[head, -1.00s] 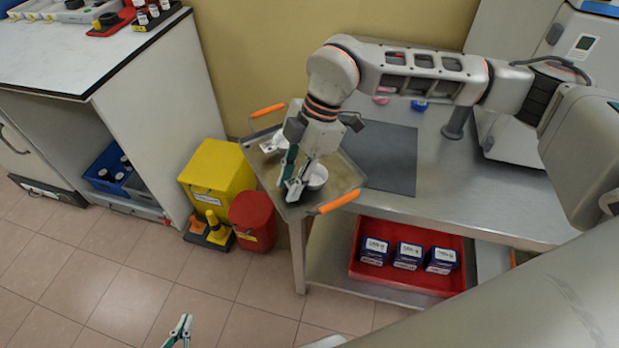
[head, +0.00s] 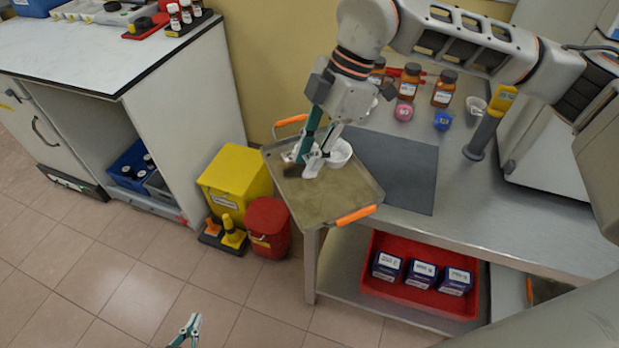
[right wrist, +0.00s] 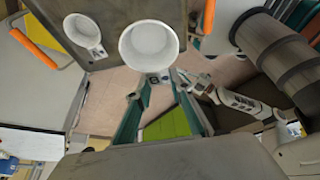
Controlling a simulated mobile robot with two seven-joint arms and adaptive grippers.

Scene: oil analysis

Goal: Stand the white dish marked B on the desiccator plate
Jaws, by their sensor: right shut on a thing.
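My right gripper (head: 313,166) is shut on a white dish (head: 339,153) over the metal tray (head: 320,205). In the right wrist view this dish (right wrist: 149,45) is round and empty, with a label at the fingertips that appears to read B. The dish seems to be raised off the tray, but the height is hard to tell. A second white dish (right wrist: 82,30) with its own label sits on the tray; in the head view it is partly hidden behind the fingers. My left gripper (head: 190,326) is low over the floor, empty and apparently open. I cannot make out the desiccator plate.
The tray has orange handles and sits at the left end of a steel bench (head: 500,215), next to a dark mat (head: 395,170). Brown bottles (head: 444,88) and a yellow-and-grey upright device (head: 489,125) stand behind. Yellow (head: 235,180) and red (head: 268,228) bins stand on the floor.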

